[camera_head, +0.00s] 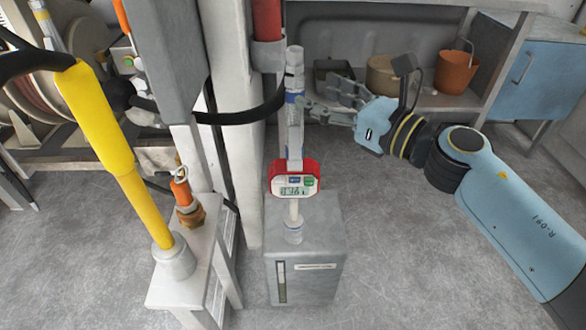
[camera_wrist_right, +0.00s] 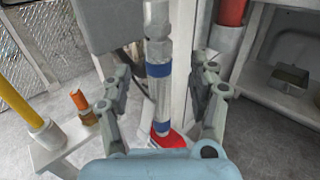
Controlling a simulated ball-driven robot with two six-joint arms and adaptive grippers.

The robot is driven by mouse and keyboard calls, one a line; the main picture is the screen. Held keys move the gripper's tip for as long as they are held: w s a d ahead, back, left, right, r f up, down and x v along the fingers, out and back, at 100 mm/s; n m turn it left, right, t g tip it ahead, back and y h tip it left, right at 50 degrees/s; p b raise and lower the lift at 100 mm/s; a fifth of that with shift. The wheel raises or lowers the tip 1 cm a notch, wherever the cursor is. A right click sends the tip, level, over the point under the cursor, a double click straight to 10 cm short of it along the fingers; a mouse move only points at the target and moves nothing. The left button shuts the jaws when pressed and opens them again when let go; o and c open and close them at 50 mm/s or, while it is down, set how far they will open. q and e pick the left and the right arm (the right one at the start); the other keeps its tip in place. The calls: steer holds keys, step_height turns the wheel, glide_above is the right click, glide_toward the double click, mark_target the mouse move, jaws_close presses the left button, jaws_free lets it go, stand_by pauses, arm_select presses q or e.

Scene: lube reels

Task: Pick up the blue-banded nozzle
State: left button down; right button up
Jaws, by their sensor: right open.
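The blue-banded nozzle (camera_head: 294,130) stands upright in the head view. It is a pale grey tube with a blue band near its top, a red-cased digital meter (camera_head: 293,180) lower down, and its foot on a grey cabinet. My right gripper (camera_head: 312,104) reaches in from the right at the height of the blue band, fingers open. In the right wrist view the nozzle (camera_wrist_right: 159,90) runs between the two spread fingers of my right gripper (camera_wrist_right: 162,100), with gaps showing on both sides. My left gripper is not seen.
A yellow-handled nozzle (camera_head: 112,145) and a short orange one (camera_head: 181,188) stand on a pale stand to the left. A white post (camera_head: 237,110) and black hose are close behind. The grey cabinet (camera_head: 305,275) is below; shelves with buckets (camera_head: 457,72) are behind right.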

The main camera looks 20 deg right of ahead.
mark_target(302, 87)
steer(key=x, duration=0.5)
steer(key=shift+a, duration=0.2)
jaws_close()
